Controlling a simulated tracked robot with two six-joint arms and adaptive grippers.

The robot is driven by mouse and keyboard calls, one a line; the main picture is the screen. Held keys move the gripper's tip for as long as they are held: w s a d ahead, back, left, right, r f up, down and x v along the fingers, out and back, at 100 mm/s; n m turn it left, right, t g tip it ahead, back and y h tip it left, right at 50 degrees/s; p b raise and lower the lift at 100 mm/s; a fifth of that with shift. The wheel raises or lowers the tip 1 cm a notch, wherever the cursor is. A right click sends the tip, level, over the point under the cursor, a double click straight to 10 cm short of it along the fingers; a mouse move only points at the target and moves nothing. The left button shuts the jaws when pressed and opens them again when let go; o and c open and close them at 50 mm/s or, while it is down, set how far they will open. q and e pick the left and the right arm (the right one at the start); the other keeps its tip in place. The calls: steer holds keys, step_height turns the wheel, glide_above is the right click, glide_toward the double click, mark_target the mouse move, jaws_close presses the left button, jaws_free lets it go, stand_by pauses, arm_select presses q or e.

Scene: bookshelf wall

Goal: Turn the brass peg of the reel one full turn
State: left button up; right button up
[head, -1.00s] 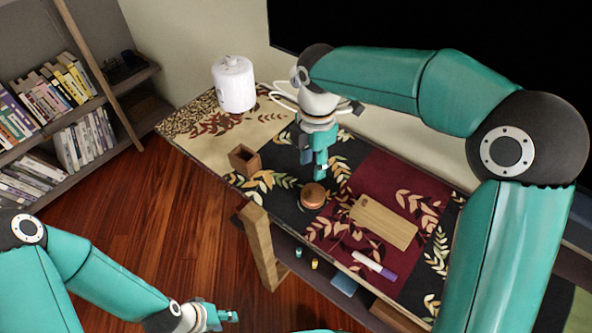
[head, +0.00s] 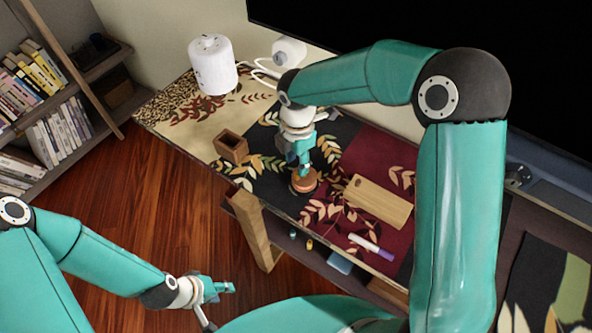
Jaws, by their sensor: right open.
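The reel (head: 303,183), a small round wooden piece, sits on the patterned table cover near the table's front edge. My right gripper (head: 303,167) points down right above the reel and partly covers its top. Its jaws are open. The brass peg cannot be made out behind the fingers, and I cannot tell whether the fingers touch it. My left gripper (head: 228,287) hangs over the floor at the lower middle, apart from the table. Its jaws are too small in view to tell open from shut.
A small open wooden box (head: 231,146) stands left of the reel. A wooden board (head: 378,202) and a white-and-purple marker (head: 371,247) lie to the right. A white cylinder (head: 213,66) stands at the back left. A bookshelf (head: 70,95) is at the far left.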

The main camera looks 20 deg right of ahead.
mark_target(296, 173)
steer(key=shift+f, duration=2.4)
jaws_close()
steer(key=shift+a, duration=0.1)
